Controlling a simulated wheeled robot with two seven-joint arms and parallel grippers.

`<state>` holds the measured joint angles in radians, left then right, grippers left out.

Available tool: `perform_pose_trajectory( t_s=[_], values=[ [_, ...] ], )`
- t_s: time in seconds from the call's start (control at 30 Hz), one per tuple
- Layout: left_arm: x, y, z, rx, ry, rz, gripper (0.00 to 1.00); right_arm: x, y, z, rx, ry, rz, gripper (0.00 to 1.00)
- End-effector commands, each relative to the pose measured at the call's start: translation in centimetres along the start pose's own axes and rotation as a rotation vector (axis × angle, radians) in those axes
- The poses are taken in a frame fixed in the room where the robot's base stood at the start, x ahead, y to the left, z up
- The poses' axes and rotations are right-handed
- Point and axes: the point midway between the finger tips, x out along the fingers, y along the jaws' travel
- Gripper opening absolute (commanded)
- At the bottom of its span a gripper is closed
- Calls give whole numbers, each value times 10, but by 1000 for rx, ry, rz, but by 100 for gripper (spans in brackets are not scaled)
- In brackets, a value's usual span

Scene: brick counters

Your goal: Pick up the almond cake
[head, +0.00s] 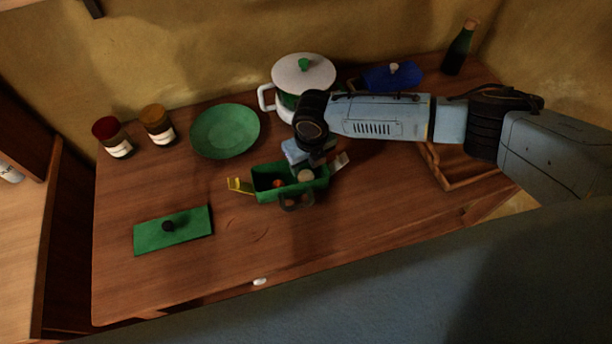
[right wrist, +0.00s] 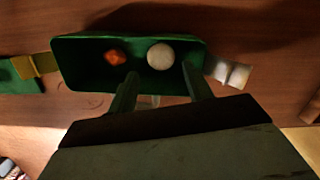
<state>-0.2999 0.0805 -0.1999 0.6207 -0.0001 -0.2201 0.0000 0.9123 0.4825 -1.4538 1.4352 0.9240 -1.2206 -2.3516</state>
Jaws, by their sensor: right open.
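A round pale beige cake, which looks like the almond cake (right wrist: 160,56), lies in an open green box (right wrist: 82,84). In the head view the cake (head: 305,176) is in the right part of the box (head: 264,196). A small orange-red item (right wrist: 115,57) lies to its left in the box. My right gripper (right wrist: 160,72) is open and empty, its two fingers reaching over the box's near wall on either side of the cake, apart from it. In the head view the right gripper (head: 312,162) is partly hidden by its wrist. My left gripper is not in view.
A green lid (head: 187,232) lies left of the box, and a green plate (head: 225,131) lies behind it. A white pot (head: 303,73), two jars (head: 157,125), a blue lidded dish (head: 390,77) and a bottle (head: 459,48) stand at the back. A wooden tray (head: 462,180) is right.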

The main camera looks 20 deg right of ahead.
Motion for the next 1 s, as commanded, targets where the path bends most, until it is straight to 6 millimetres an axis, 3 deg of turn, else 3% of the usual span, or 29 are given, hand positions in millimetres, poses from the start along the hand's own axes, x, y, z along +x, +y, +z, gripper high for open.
perform_pose_trajectory(
  t_s=[0.5,0.8,1.0],
  values=[
    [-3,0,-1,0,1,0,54,53,-1,-2,1,0,-1,50],
    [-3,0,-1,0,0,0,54,56,-1,-2,-1,0,0,50],
    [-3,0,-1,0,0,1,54,55,-1,-2,0,0,0,24]
  ],
)
